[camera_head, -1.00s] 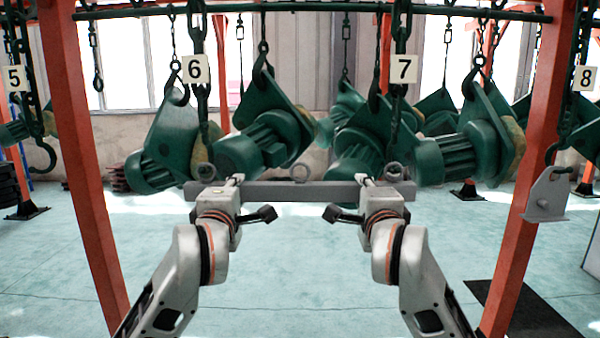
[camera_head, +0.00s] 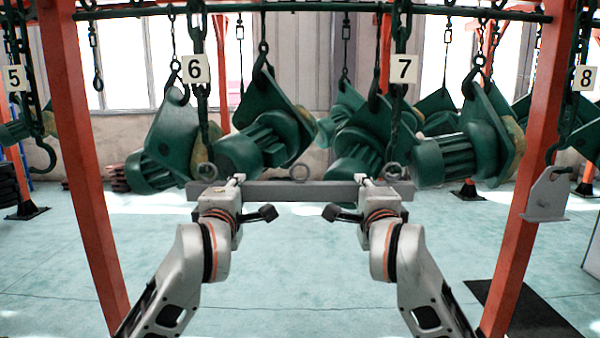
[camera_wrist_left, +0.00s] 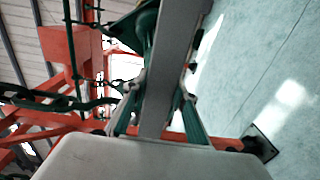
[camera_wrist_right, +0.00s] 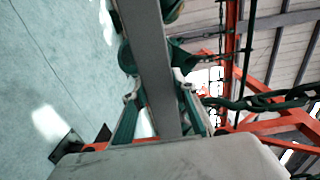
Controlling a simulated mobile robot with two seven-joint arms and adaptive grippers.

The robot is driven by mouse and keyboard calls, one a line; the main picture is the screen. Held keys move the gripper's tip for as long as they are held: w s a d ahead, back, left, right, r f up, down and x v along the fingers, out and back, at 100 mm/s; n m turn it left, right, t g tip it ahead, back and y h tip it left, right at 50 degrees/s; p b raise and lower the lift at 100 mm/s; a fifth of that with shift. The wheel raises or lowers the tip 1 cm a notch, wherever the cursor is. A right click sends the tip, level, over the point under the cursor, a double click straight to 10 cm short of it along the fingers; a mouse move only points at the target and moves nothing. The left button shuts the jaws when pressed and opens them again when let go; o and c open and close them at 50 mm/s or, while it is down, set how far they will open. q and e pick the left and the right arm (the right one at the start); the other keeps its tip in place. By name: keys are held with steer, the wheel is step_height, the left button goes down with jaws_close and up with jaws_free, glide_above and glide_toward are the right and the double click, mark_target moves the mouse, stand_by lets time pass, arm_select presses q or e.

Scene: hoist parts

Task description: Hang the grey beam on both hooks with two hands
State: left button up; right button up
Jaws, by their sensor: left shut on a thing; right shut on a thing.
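The grey beam (camera_head: 330,190) is held level across the middle of the head view, with a ring near each end and one at its middle. My left gripper (camera_head: 235,181) is shut on its left part, and my right gripper (camera_head: 362,181) is shut on its right part. The beam also runs up through the left wrist view (camera_wrist_left: 170,70) and the right wrist view (camera_wrist_right: 152,65). The chains tagged 6 (camera_head: 196,68) and 7 (camera_head: 403,68) hang down near the left ring (camera_head: 207,172) and right ring (camera_head: 393,171). Their lower ends are hard to make out; I cannot tell whether they touch the rings.
Several green hoist units (camera_head: 262,140) hang behind and above the beam. Red posts (camera_head: 80,160) stand at left and right. An empty hook (camera_head: 42,155) hangs at left. The floor below is open.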

arm_select(q)
steer(key=shift+f, duration=0.4)
arm_select(e)
steer(key=shift+w+f, duration=0.1)
steer(key=shift+f, duration=0.3)
stand_by(0.4)
stand_by(0.6)
arm_select(q)
steer(key=o, duration=1.2)
steer(key=shift+w+f, duration=0.1)
steer(key=shift+f, duration=0.05)
arm_select(e)
steer(key=o, duration=1.2)
